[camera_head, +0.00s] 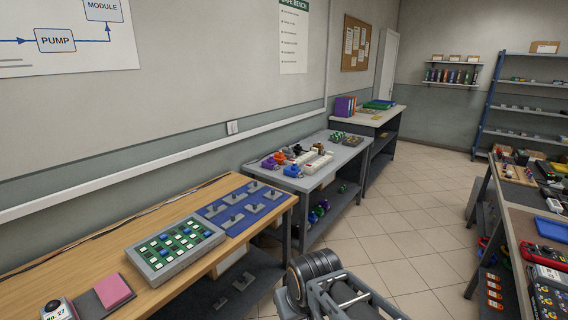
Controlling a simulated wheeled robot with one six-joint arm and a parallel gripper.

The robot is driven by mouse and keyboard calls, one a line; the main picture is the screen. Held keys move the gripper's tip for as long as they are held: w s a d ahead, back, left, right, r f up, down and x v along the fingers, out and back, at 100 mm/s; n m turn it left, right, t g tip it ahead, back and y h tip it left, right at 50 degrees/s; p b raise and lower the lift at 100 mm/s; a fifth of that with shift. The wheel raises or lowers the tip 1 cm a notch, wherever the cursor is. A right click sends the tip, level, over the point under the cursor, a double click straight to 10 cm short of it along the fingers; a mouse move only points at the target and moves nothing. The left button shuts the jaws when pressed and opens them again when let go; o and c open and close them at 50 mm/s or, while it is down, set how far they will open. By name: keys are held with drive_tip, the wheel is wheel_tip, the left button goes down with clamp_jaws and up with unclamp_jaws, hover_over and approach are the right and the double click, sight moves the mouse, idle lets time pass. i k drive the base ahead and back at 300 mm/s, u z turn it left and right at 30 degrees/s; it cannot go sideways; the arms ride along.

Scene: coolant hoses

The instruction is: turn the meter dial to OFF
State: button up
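No dial marked OFF can be made out from here. A red-cased device (545,256) lies on the right-hand bench and could be a meter, but its face is too small to read. Part of my arm (313,268) shows at the bottom centre, over the floor between the benches. My gripper's fingers cannot be seen.
The right bench (515,240) is crowded and cut off by the picture edge. A wooden bench (110,245) with a green-and-white button panel (176,246) stands left, a grey bench (345,153) behind it. The tiled aisle (415,215) is clear.

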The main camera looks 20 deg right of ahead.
sight(547, 250)
drive_tip(key=z, duration=1.1)
drive_tip(key=i, duration=1.15)
drive_tip(key=z, duration=1.65)
drive_tip(key=i, duration=1.4)
drive_tip(key=z, duration=0.3)
